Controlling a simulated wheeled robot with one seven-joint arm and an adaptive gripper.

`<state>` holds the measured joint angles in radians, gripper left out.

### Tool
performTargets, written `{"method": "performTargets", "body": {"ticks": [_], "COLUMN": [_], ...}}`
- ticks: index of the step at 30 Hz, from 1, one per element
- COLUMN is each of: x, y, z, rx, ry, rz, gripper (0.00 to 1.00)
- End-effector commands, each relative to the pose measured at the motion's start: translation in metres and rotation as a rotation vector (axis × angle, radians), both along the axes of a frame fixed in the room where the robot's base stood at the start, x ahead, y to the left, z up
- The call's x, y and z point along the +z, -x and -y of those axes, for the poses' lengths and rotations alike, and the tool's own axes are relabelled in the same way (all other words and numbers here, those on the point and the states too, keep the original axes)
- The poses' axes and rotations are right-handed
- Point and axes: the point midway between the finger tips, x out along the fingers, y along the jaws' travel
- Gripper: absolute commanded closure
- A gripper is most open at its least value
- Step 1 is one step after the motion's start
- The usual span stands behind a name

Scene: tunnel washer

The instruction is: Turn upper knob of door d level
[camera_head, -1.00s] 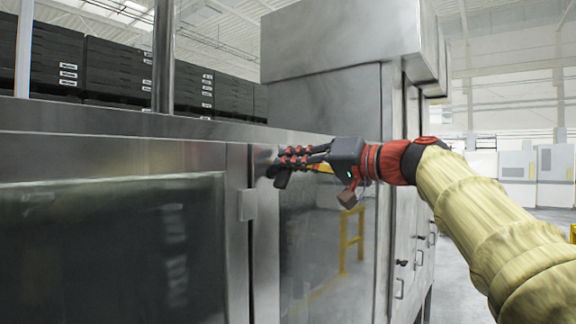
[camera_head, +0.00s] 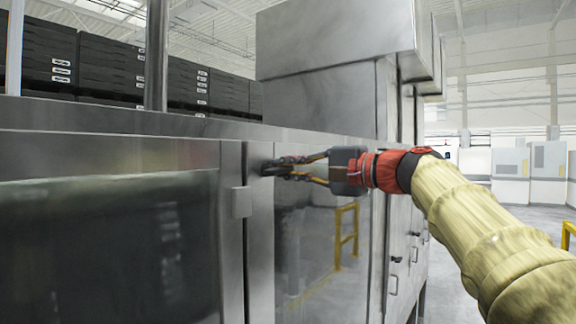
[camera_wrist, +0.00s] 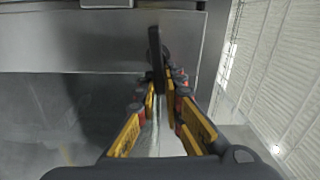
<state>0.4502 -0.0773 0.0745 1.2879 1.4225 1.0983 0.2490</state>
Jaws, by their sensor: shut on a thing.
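The upper knob (camera_wrist: 154,45) is a dark, narrow lever on the grey metal door (camera_head: 318,235). In the wrist view it stands upright between the fingertips, while the hall wall and ceiling lie to the right, so it looks about level in the room. My gripper (camera_wrist: 161,82) has its yellow and black fingers closed on both sides of the knob. In the head view my gripper (camera_head: 272,168) reaches left to the door's upper left corner, one finger above the other. The fingers hide most of the knob there.
A large dark window panel (camera_head: 110,245) and a hinge-like block (camera_head: 241,202) lie left of the door. Black stacked crates (camera_head: 110,70) stand behind the top edge. Further handles (camera_head: 393,285) sit on panels to the right. Open floor (camera_head: 455,270) lies at the right.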

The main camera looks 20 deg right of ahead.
Motion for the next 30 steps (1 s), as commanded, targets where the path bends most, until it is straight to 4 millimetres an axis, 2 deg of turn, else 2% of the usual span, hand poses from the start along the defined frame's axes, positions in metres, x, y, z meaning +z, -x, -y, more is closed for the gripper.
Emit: {"method": "performTargets", "body": {"ticks": [1,22,23,30], "x": [-0.0074,-0.0116,-0.0116,-0.0089], "y": [-0.0024,-0.0032,-0.0032,-0.0024], "z": [0.0006,0.0007,0.0007,0.0003], "rx": [0.002,0.003,0.003,0.003], "ry": [-0.014,-0.068,-0.068,-0.068], "rz": [-0.023,-0.065,-0.065,-0.061], "gripper": [1.0,1.0,0.9,0.77]}}
